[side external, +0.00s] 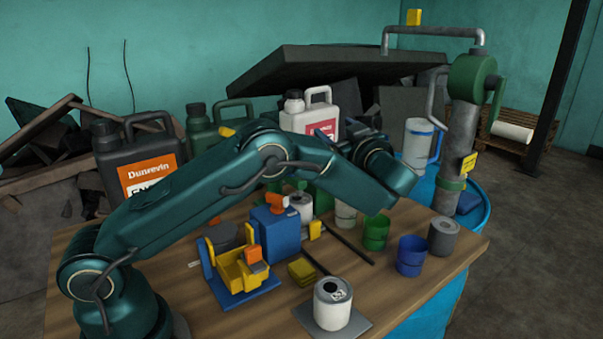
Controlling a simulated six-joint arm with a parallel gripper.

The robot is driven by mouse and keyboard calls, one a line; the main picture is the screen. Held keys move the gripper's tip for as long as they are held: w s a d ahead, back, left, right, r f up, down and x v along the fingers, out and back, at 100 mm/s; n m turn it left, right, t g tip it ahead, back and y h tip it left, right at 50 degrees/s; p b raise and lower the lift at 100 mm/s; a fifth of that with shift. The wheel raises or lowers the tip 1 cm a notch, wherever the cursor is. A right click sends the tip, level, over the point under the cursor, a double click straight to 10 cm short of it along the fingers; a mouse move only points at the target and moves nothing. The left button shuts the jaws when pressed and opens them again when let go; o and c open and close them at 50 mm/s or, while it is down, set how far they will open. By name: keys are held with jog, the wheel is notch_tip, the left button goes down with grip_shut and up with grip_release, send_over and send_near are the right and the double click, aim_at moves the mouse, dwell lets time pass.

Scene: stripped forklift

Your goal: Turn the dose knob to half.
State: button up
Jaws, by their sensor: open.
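A blue box (274,234) stands mid-table with an orange knob-like piece (277,202) on top. I cannot tell for sure which orange part is the dose knob, and no dose marks are readable.
A white can (332,304) on a grey plate, a green cup (376,232), a blue cup (410,256) and a grey can (443,236) occupy the table's right. Jugs (137,160) stand behind. A hand pump (462,130) rises from a blue drum.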

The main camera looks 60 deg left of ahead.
notch_tip(320, 180, up, 20)
jog(key=w+d+m+t+h, duration=0.1)
jog(key=m+t+h, duration=0.3)
jog(key=t, duration=0.6)
jog(key=shift+w+d+t+h, duration=0.3)
jog(key=shift+d+h, duration=0.2)
jog(key=shift+d, duration=0.05)
